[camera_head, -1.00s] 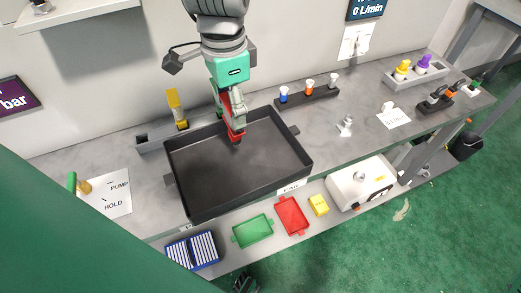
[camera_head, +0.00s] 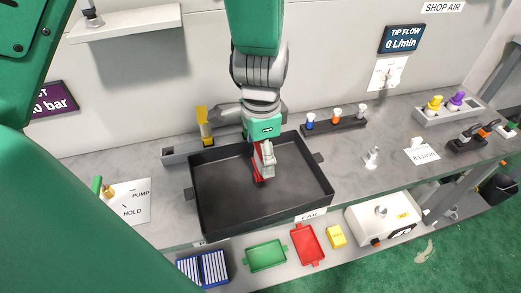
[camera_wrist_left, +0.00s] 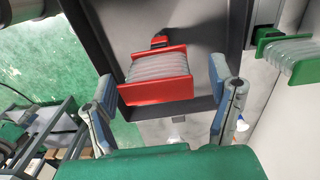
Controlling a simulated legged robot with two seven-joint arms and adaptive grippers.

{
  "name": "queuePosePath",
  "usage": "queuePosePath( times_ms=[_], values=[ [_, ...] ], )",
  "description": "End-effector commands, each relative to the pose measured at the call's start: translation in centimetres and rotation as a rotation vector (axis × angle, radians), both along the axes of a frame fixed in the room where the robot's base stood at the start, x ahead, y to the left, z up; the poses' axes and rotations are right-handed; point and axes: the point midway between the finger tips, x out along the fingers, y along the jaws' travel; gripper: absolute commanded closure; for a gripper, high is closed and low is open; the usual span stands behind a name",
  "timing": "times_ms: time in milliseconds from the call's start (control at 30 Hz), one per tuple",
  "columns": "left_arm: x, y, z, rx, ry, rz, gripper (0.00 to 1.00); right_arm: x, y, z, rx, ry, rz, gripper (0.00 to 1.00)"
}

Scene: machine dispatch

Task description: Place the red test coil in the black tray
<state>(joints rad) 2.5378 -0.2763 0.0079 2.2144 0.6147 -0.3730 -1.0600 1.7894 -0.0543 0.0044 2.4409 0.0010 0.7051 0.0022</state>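The black tray (camera_head: 212,222) lies on the grey bench in the head view. Its dark inside and wall also show in the wrist view (camera_wrist_left: 205,104). The red test coil, with red end plates and pale grey winding (camera_wrist_left: 156,78), shows within the tray's outline. In the head view the coil (camera_head: 258,172) is partly hidden by my left gripper (camera_head: 264,160). In the wrist view my left gripper's fingers (camera_wrist_left: 163,88) stand apart on either side of the coil, with a clear gap on the right. Whether the coil rests on the tray floor is hard to tell. My right gripper is not in view.
A grey rack (camera_head: 178,156) with a yellow piece stands behind the tray. A green coil (camera_wrist_left: 288,57) shows at right in the wrist view. Green (camera_head: 265,256) and red (camera_head: 308,246) small trays lie in front. A dark holder with several nozzles (camera_head: 336,125) stands right of the tray.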

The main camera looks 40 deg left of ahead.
Motion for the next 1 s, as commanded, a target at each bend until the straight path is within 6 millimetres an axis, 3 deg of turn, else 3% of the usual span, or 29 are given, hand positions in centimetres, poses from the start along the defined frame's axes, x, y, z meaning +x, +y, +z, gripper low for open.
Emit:
queuePosePath(
  times_ms=[200,333,733,1000],
  values=[
    [-0.1,0.4,0.0,-0.004,0.000,0.001,0.24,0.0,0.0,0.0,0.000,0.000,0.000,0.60],
    [0.1,0.4,1.1,-0.005,-0.003,0.000,0.24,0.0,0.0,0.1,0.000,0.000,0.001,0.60],
    [0.2,-0.3,9.4,0.004,-0.008,-0.003,0.24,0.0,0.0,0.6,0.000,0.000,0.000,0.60],
    [0.2,-0.1,12.1,0.003,-0.004,-0.004,0.24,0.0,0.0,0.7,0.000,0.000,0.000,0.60]
  ],
)
